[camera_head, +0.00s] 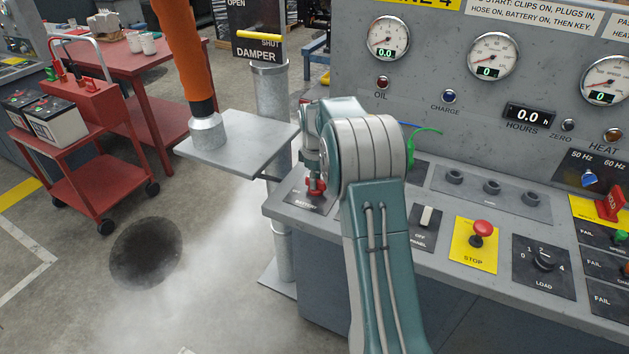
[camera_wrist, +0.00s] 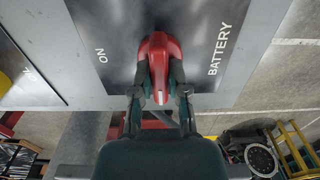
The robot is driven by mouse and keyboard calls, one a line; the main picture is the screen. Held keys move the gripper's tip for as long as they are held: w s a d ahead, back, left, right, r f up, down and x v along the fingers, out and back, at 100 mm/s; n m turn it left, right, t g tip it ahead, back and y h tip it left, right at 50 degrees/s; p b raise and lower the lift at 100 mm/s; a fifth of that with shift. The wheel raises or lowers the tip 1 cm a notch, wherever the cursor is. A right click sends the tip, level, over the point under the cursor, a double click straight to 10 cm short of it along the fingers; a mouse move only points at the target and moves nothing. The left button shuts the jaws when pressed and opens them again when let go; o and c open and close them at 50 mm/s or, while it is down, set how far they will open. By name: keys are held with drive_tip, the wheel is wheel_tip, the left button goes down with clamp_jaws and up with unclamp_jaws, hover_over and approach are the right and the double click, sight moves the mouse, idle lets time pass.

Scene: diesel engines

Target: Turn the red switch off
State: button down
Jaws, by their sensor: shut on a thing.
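The red switch (camera_wrist: 159,56) is a red handle on a dark plate (camera_wrist: 112,25) marked BATTERY and ON. In the wrist view it stands in the middle, with its long side running up and down the picture. My gripper (camera_wrist: 160,92) is shut on the handle's near end, one finger on each side. In the head view the red switch (camera_head: 316,188) shows small at the left end of the console, below my gripper (camera_head: 314,172). My wrist and arm hide part of it.
The console (camera_head: 445,215) carries a red STOP button (camera_head: 482,229), a load knob (camera_head: 544,260) and an OFF-marked white switch (camera_head: 427,215). Gauges stand behind. An orange hose (camera_head: 182,50) and a grey shelf (camera_head: 238,145) are to the left, beside a red battery cart (camera_head: 84,140).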

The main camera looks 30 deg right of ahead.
drive_tip(key=c, duration=0.6)
unclamp_jaws()
drive_tip(key=shift+s+d+f, duration=0.1)
drive_tip(key=shift+s, duration=0.15)
drive_tip(key=shift+c, duration=0.2)
drive_tip(key=shift+w, duration=0.1)
drive_tip(key=shift+r, duration=0.25)
wheel_tip(320, 180, up, 12)
drive_tip(key=shift+f, duration=0.25)
drive_tip(key=shift+w, duration=0.1)
